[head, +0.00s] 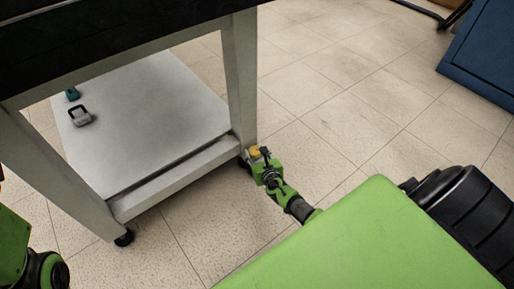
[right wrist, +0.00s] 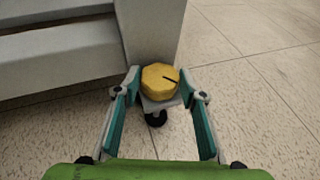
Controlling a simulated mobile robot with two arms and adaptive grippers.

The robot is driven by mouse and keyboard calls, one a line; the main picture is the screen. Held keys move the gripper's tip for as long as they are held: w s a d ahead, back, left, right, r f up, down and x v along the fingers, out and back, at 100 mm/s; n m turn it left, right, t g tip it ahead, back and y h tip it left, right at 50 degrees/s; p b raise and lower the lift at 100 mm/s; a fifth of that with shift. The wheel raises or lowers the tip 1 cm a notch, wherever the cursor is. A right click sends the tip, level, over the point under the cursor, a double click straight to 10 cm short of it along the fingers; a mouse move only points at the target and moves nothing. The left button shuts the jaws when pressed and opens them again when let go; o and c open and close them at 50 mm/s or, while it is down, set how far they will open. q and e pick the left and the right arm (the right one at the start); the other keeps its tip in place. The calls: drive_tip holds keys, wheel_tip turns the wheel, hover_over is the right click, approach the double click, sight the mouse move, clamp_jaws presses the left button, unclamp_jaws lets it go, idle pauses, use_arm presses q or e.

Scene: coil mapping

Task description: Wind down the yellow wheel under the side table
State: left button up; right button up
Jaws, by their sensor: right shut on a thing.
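The yellow wheel (head: 254,152) sits low at the foot of the side table's (head: 241,80) near right leg, just above a black caster. In the right wrist view the yellow wheel (right wrist: 159,78) is a faceted knob with a dark line on it. My right gripper (head: 263,158) reaches down to it near the floor. In the right wrist view my right gripper (right wrist: 165,87) has one finger on each side of the wheel and is shut on it. My left gripper is out of view; only part of my left arm shows at the lower left.
The table's lower shelf (head: 150,130) carries a small grey clamp-like item (head: 80,116) and a teal one (head: 72,94). A blue cabinet (head: 485,50) stands at the upper right. The tiled floor (head: 350,100) between table and cabinet is clear.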

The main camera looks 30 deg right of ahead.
drive_tip(key=shift+r+m+h, duration=0.1)
drive_tip(key=shift+m+h, duration=0.2)
drive_tip(key=o, duration=1.1)
drive_tip(key=shift+a, duration=0.1)
drive_tip(key=shift+s+a+r, duration=0.1)
drive_tip(key=shift+s+a, duration=0.15)
drive_tip(key=shift+s, duration=0.3)
drive_tip(key=v, duration=1)
drive_tip(key=shift+s+r, duration=0.3)
drive_tip(key=shift+r, duration=0.05)
